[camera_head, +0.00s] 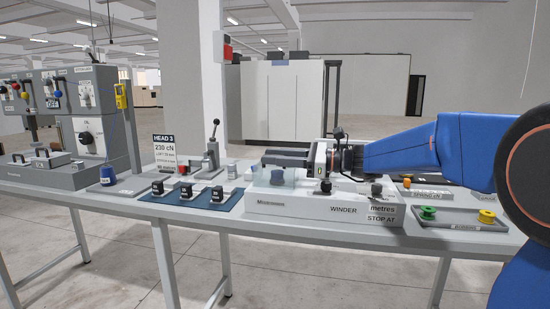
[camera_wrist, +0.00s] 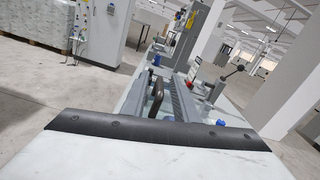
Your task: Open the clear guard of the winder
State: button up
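The winder (camera_head: 342,211) is a low grey box on the bench, with a "WINDER" label on its front. Its clear guard (camera_head: 258,178) is a see-through cover over the left part of the winder, and a dark round part shows through it. The guard appears down. My gripper (camera_head: 283,158) reaches in from the right and points left, its dark fingers level with or just above the guard's top. I cannot tell whether it touches the guard. In the wrist view, a dark edge and narrow grey and black parts fill the middle; the finger gap is unclear.
Left of the winder lie a blue mat (camera_head: 183,207) with several black pieces, a lever device (camera_head: 212,150) and a "HEAD 3" sign (camera_head: 164,149). A blue cone (camera_head: 108,175) stands farther left. A tray (camera_head: 459,224) with green and yellow bobbins sits at right.

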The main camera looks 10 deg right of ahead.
jog(key=shift+c, duration=0.3)
grip_shut()
